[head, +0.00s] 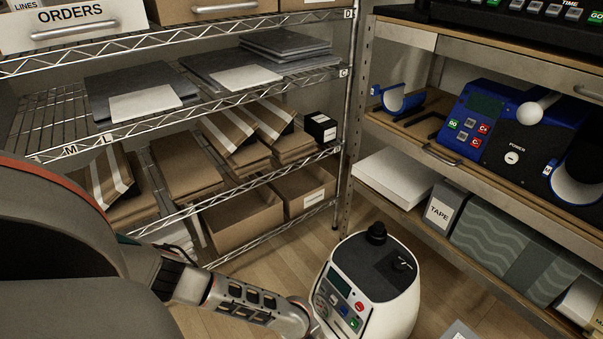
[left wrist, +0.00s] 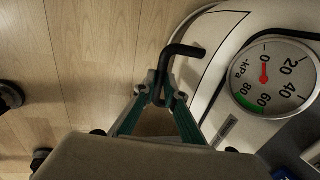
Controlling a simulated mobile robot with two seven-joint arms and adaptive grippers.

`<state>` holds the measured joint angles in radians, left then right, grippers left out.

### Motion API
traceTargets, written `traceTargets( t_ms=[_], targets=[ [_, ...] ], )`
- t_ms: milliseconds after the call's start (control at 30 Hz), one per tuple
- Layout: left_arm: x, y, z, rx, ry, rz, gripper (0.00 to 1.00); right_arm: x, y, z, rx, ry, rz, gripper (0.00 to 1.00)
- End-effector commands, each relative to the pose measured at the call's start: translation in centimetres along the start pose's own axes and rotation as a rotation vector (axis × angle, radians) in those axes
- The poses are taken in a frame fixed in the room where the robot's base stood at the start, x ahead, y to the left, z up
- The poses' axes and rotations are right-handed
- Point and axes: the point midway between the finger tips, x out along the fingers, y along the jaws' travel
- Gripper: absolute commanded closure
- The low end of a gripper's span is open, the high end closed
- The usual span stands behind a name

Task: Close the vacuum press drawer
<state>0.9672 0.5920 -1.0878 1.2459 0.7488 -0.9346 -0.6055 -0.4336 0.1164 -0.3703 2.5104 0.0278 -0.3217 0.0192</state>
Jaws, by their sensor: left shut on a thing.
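In the left wrist view a white panel (left wrist: 205,75) with a grey outline fills the upper right, above the wood floor. A round pressure gauge (left wrist: 272,78) marked -kPa is set in it, its red needle near 0. A bent black handle (left wrist: 185,50) stands out at the panel's left edge. My left gripper (left wrist: 160,97) is shut on the handle's lower end. The drawer's opening and inside do not show. In the head view my left arm comes in from the left; its gripper is hidden. My right gripper is not in view.
A wire rack (head: 230,97) with slates and cardboard stands at the left.

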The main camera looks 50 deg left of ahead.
Motion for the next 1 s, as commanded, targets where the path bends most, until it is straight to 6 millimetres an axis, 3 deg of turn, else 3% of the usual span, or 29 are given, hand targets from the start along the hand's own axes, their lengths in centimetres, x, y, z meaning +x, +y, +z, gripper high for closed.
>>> traceTargets(
  t_ms=[267, 300, 367, 767, 1000],
  targets=[
    [0.1, -0.6, -0.1, -0.001, 0.001, -0.004, 1.0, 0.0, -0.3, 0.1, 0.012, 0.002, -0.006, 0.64],
    [0.1, -0.7, -0.1, -0.001, 0.001, -0.004, 0.84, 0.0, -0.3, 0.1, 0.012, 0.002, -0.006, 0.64],
    [0.1, -0.7, -0.1, -0.002, 0.002, -0.005, 0.72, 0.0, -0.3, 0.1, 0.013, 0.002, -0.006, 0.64],
    [-0.1, -0.4, 0.0, 0.0, 0.001, 0.0, 0.72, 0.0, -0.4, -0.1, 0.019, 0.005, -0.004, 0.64],
    [-2.6, -0.4, 0.0, 0.002, 0.001, -0.002, 0.72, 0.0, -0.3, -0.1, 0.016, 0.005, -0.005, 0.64]
  ],
)
